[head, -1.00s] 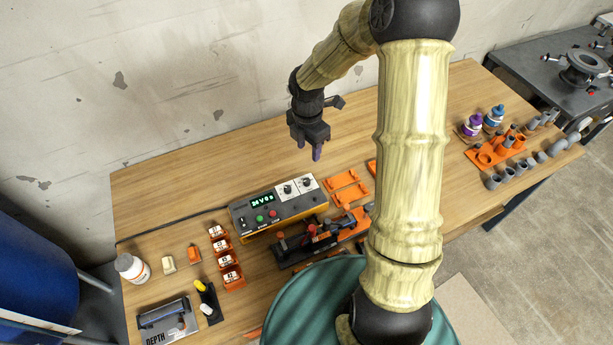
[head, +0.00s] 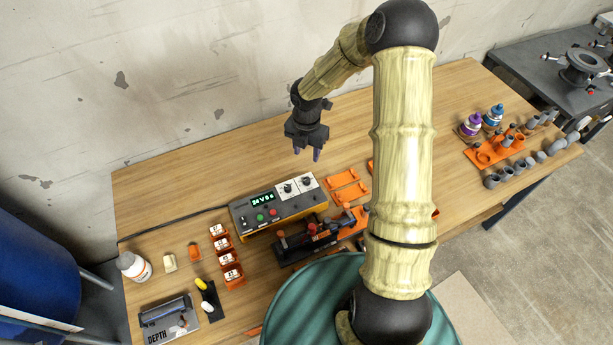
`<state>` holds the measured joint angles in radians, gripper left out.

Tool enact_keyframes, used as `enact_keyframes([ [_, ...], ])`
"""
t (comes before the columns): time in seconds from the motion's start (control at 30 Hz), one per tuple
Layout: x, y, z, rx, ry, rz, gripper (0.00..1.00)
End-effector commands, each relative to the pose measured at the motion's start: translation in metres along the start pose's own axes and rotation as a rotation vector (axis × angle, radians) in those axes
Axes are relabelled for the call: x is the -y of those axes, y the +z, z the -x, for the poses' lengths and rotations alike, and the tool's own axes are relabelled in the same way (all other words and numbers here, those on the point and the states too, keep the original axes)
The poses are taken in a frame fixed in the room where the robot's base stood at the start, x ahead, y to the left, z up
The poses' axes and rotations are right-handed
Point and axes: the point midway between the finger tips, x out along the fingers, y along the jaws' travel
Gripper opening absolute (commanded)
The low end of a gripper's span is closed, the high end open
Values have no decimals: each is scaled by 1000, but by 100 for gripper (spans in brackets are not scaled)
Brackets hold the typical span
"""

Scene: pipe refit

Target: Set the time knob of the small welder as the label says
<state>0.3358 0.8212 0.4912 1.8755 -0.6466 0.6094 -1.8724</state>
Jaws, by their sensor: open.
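The small welder (head: 279,207) is a dark grey and orange box in the middle of the bench. Its top panel has a lit green display (head: 263,199), coloured buttons and two knobs on white plates, a left knob (head: 287,188) and a right knob (head: 306,181). The lettering by the knobs is too small to read, so I cannot tell which is the time knob or where it points. My gripper (head: 307,155) is open and empty, pointing down, above and behind the knob end of the welder, apart from it.
A dark clamp fixture (head: 308,241) stands in front of the welder. Several orange bins (head: 231,274) are at its left, and orange trays (head: 345,186) at its right. A white bottle (head: 133,266) stands far left. The bench behind the welder is clear.

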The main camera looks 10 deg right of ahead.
Motion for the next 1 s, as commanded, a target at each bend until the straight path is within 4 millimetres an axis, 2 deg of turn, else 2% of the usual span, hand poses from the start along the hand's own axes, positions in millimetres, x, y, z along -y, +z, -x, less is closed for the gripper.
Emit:
enact_keyframes([
  [0.6,0,-1,-107,-2,-3,3,44],
  [0.8,0,0,-130,0,-1,-1,44],
  [1.0,1,1,-136,1,0,-1,44],
])
